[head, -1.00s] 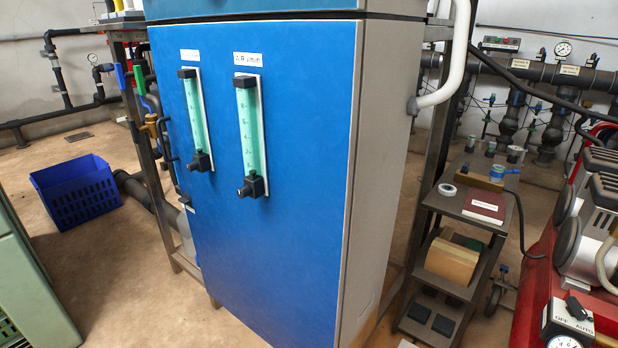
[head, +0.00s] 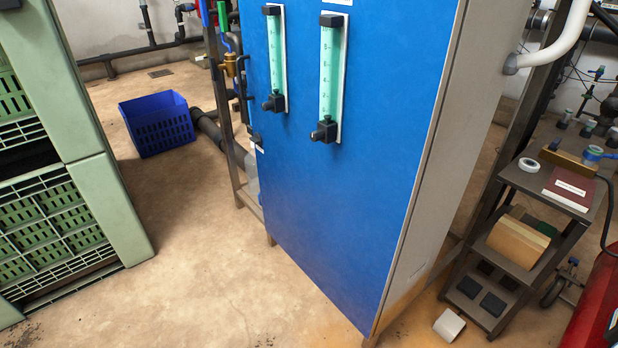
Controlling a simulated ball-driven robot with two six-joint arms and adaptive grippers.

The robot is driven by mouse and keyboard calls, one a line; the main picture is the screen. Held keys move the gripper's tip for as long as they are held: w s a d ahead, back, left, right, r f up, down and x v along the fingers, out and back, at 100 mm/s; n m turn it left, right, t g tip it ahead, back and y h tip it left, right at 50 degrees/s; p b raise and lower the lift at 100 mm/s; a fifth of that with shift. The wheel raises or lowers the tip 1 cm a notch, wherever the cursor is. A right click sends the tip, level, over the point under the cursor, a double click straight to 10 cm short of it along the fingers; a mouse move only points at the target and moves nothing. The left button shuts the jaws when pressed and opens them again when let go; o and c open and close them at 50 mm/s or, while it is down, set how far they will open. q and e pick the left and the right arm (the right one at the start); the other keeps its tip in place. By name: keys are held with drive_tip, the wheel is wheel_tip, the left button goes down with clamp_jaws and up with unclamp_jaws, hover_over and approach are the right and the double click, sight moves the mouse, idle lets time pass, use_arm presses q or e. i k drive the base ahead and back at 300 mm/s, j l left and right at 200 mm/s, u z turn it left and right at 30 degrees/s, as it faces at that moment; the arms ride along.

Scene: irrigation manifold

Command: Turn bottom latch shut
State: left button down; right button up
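A tall blue cabinet (head: 345,190) with a grey side stands in the middle of the head view, its door face toward me and closed. A small black latch (head: 256,137) sits low on the door's left edge, with a small white label just below it. It is too small to tell which way it is turned. A black handle shows higher on the same edge. Neither of my grippers is in view.
Two green flow tubes (head: 330,78) stick out from the door. Green crates (head: 60,190) stand at the left. A blue basket (head: 157,124) lies on the floor behind. A small cart (head: 520,240) stands right. Floor in front of the cabinet is clear.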

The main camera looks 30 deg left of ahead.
sight(256, 139)
drive_tip(key=u, duration=1.4)
drive_tip(key=i+j, duration=0.2)
drive_tip(key=j, duration=0.15)
drive_tip(key=j+u, duration=0.05)
